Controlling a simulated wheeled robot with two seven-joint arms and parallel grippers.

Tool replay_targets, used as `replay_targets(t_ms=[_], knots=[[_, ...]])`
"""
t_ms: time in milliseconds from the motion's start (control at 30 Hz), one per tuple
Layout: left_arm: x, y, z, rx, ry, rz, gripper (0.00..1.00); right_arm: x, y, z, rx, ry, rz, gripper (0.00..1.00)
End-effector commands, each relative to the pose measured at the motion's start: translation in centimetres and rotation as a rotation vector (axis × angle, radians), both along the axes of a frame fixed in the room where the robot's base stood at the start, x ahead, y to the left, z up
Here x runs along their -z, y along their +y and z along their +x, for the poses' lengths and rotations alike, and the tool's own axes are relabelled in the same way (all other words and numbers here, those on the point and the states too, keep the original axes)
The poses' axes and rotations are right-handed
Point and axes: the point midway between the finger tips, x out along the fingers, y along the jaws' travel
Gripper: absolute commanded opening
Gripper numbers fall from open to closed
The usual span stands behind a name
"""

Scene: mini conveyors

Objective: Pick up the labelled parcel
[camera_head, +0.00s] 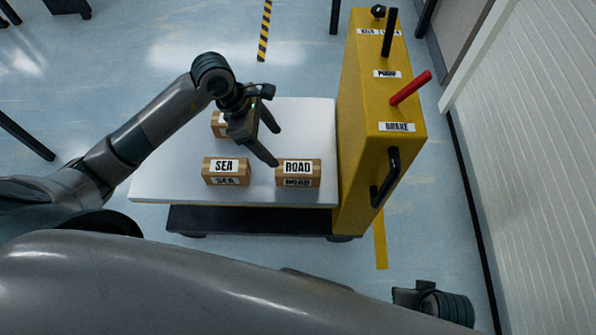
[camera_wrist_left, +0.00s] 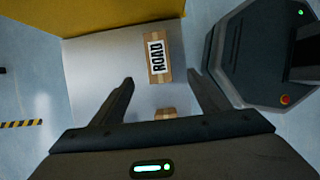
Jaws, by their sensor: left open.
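Three brown parcels with white labels lie on the white cart top. The SEA parcel (camera_head: 226,171) is at the front centre and the ROAD parcel (camera_head: 298,173) is to its right. A third parcel (camera_head: 218,128) behind them is mostly hidden by my left gripper (camera_head: 271,141), and its label cannot be read. My left gripper is open and empty above the top, its fingers pointing toward the ROAD parcel. In the left wrist view the ROAD parcel (camera_wrist_left: 158,56) lies beyond the open fingertips, and part of another parcel (camera_wrist_left: 165,114) shows between the fingers. My right gripper is not seen.
The white cart top (camera_head: 165,180) has free room at left. A tall yellow housing (camera_head: 360,120) with a red BRAKE lever (camera_head: 411,88), black levers and a black handle (camera_head: 385,178) borders it on the right. A white ribbed wall (camera_head: 530,150) stands further right.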

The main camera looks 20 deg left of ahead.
Motion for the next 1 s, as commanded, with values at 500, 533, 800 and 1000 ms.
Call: replay_targets(t_ms=[500, 533, 800, 1000], knots=[[8.2, -3.4, 0.8, 0.0, 0.005, -0.003, 0.69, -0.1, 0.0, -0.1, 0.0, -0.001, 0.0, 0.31], [8.6, -3.6, 0.9, 0.001, 0.003, -0.004, 0.69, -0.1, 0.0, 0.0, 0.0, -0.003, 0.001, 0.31], [9.9, -4.0, 1.1, 0.001, 0.0, -0.001, 0.69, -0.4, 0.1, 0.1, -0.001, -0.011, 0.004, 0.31], [9.9, -4.0, 1.1, 0.001, 0.0, -0.001, 0.69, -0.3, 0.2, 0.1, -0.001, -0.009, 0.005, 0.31]])
